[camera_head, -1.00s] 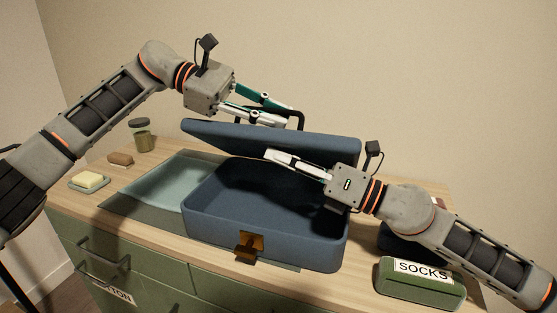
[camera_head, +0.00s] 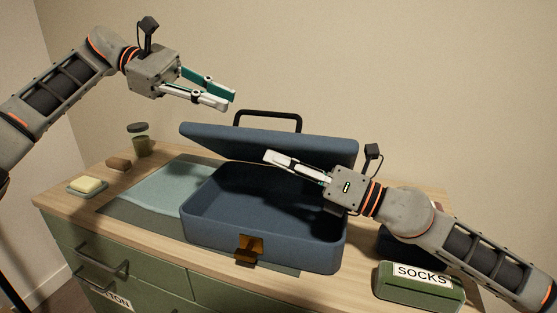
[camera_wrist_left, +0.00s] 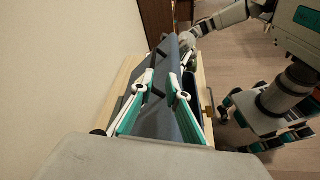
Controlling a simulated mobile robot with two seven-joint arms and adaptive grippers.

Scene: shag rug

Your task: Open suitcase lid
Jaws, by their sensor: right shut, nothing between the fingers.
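The blue suitcase (camera_head: 300,254) stands on the dresser top with its lid (camera_head: 240,141) partly raised and tilted. My left gripper (camera_head: 230,99) is open and empty, up and left of the handle, apart from the lid. In the left wrist view its fingers (camera_wrist_left: 161,76) are apart with the lid below them. My right gripper (camera_head: 268,156) is shut and empty, its fingertips in the gap under the lid; whether they touch it is unclear.
A green box labelled SOCKS (camera_head: 420,286) sits at the right front, below my right arm. A soap dish (camera_head: 88,187), a brown block (camera_head: 118,164) and a dark-lidded jar (camera_head: 139,140) stand at the left. A pale teal folded cloth or mat (camera_head: 160,190) lies beside the suitcase.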

